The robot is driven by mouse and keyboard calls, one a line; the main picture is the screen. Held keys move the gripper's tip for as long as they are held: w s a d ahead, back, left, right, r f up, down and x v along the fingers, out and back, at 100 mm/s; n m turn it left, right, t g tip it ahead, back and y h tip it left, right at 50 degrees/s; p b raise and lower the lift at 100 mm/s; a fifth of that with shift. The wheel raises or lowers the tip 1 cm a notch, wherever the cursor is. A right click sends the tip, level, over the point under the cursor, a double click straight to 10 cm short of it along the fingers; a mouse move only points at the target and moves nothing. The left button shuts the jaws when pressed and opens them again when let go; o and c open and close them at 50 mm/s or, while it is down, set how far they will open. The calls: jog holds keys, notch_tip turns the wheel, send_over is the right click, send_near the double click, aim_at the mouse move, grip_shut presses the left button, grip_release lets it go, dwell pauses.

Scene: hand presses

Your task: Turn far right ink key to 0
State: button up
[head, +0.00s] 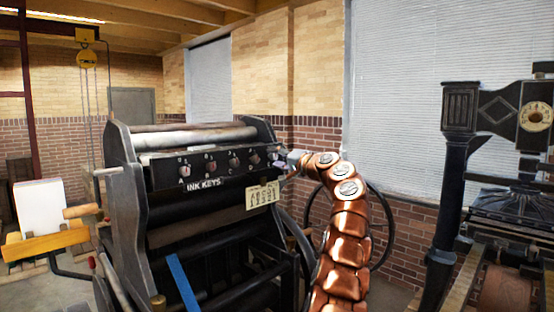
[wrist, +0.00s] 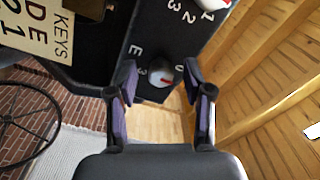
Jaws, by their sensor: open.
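In the wrist view my gripper (wrist: 162,84) is open, with one purple-padded finger on each side of this knob. I cannot tell whether the pads touch it. The number the pointer stands at is too small to read surely. In the head view my gripper (head: 283,160) is at the right end of the black INK KEYS panel (head: 222,173) and largely covers the far right key.
Another ink key (wrist: 211,4) shows at the wrist view's top edge. A cream card (wrist: 38,32) with printed letters and numbers hangs by the panel; it also shows in the head view (head: 262,195). A spoked wheel (head: 378,225) stands behind my arm. Another press (head: 460,150) is at right.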

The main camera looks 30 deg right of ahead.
jog(key=shift+s, duration=0.1)
jog(key=shift+s+r, duration=0.15)
jog(key=shift+s, duration=0.55)
jog(key=v, duration=1)
jog(key=shift+s+d+f, duration=0.15)
jog(key=shift+s+f, duration=0.05)
jog(key=shift+f, duration=0.05)
